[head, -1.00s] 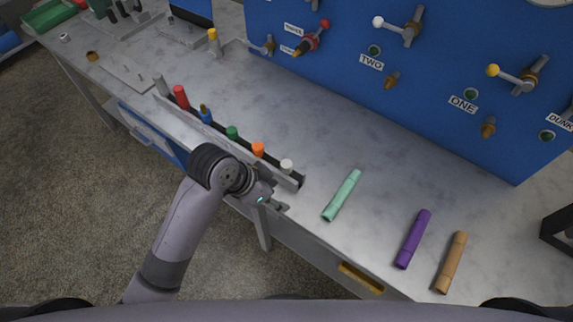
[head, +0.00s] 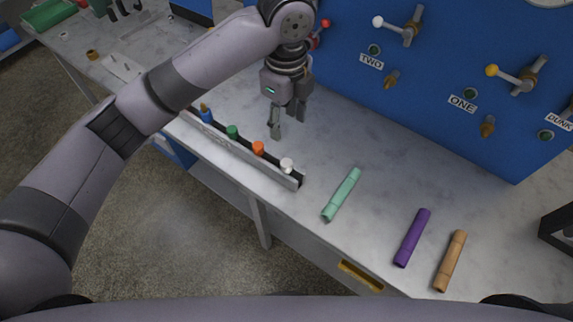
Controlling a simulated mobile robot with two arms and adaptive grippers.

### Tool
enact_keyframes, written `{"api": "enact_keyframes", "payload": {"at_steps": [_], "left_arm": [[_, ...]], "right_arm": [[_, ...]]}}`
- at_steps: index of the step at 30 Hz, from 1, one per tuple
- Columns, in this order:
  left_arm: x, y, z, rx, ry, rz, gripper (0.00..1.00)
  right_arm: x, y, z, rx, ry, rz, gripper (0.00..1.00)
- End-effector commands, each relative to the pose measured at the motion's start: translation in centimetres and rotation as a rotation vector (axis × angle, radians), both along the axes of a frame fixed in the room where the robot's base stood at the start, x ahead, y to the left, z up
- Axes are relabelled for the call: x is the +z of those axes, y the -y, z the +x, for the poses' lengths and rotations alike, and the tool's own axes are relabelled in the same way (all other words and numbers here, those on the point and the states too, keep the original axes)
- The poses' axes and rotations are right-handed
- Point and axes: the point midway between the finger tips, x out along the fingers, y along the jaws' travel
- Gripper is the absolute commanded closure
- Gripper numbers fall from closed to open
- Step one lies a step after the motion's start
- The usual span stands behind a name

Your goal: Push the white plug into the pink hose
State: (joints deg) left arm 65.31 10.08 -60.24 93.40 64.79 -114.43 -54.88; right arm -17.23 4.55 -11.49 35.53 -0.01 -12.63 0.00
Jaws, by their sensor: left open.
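The white plug (head: 287,166) stands at the right end of a long narrow rack (head: 238,162) on the grey bench. My left gripper (head: 286,126) is open and empty. It points down above the bench, behind the rack and a little beyond the white plug in the head view, apart from it. I see no pink hose. A mint-green tube (head: 342,195), a purple tube (head: 412,238) and a tan tube (head: 450,261) lie on the bench right of the rack. My right gripper is out of view.
Orange (head: 258,148), green (head: 232,132) and blue (head: 206,114) plugs stand in the rack left of the white one. A blue panel (head: 440,95) with levers and brass fittings rises behind the bench. The bench between the mint-green tube and the panel is clear.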

Motion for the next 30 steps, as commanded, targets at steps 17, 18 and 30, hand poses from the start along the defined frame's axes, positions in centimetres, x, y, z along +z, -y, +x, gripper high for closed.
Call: {"api": "enact_keyframes", "payload": {"at_steps": [17,18,30], "left_arm": [[-10.5,0.0,0.0,0.004,-0.001,-0.002,0.53],[-10.7,0.0,0.0,0.003,0.000,-0.001,0.53],[-15.4,0.0,-0.1,0.005,-0.001,-0.002,0.53]], "right_arm": [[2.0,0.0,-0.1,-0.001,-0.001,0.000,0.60],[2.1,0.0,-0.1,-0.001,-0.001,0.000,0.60],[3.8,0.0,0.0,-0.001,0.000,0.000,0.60]]}}
